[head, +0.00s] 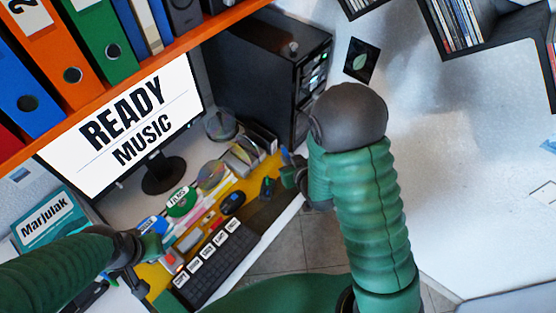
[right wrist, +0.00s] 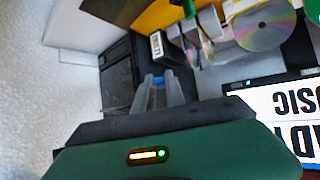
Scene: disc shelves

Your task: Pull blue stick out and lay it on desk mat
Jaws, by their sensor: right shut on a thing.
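My right gripper (head: 290,168) is at the right end of the desk, in front of the black computer tower (head: 262,72). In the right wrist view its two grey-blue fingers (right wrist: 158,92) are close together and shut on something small. The blue stick cannot be made out clearly; a small bluish patch shows at the fingertips, and I cannot tell whether it is the stick or a finger. The yellow desk mat (head: 264,173) lies under the desk items. My left gripper (head: 143,267) is over the desk's left end, beside the keyboard; its finger opening is unclear.
A black keyboard (head: 222,266), a mouse (head: 233,203) and several discs crowd the desk. A monitor (head: 128,125) stands behind them, under an orange shelf (head: 140,76) of binders. Disc cases (right wrist: 160,50) stand close to the right gripper. Open floor (head: 290,245) lies beyond the desk's front edge.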

